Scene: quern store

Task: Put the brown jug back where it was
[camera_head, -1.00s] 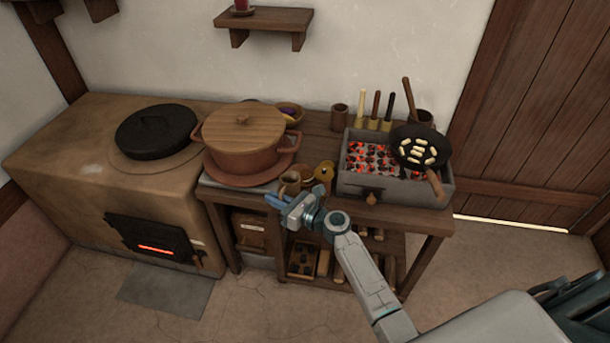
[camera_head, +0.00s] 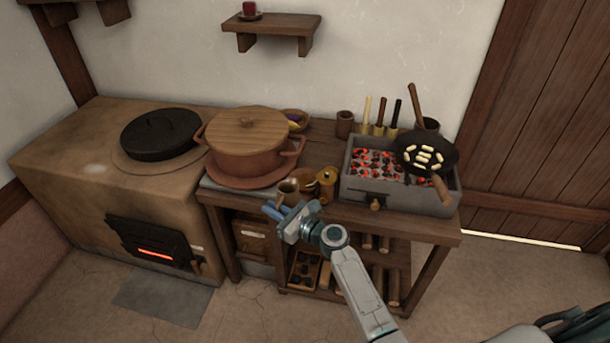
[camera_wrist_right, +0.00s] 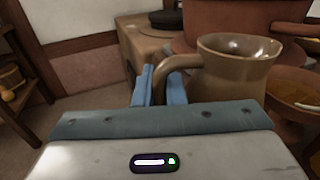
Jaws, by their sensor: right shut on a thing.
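The brown jug (camera_head: 288,187) is at the front edge of the wooden table, in front of the big lidded pot. In the right wrist view the jug (camera_wrist_right: 238,72) is close, nearly upright, with its open mouth up and its handle toward my gripper. My right gripper (camera_head: 274,210) has its blue fingers (camera_wrist_right: 160,88) shut on the jug's handle. I cannot tell whether the jug's base touches the table. My left gripper is not in view.
The pot (camera_head: 248,150) stands on a reddish dish behind the jug. A small yellow-brown pot (camera_head: 327,182) is just right of it. A grey brazier (camera_head: 400,198) with glowing coals and a pan (camera_head: 428,148) is farther right. A clay stove (camera_head: 60,150) stands left.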

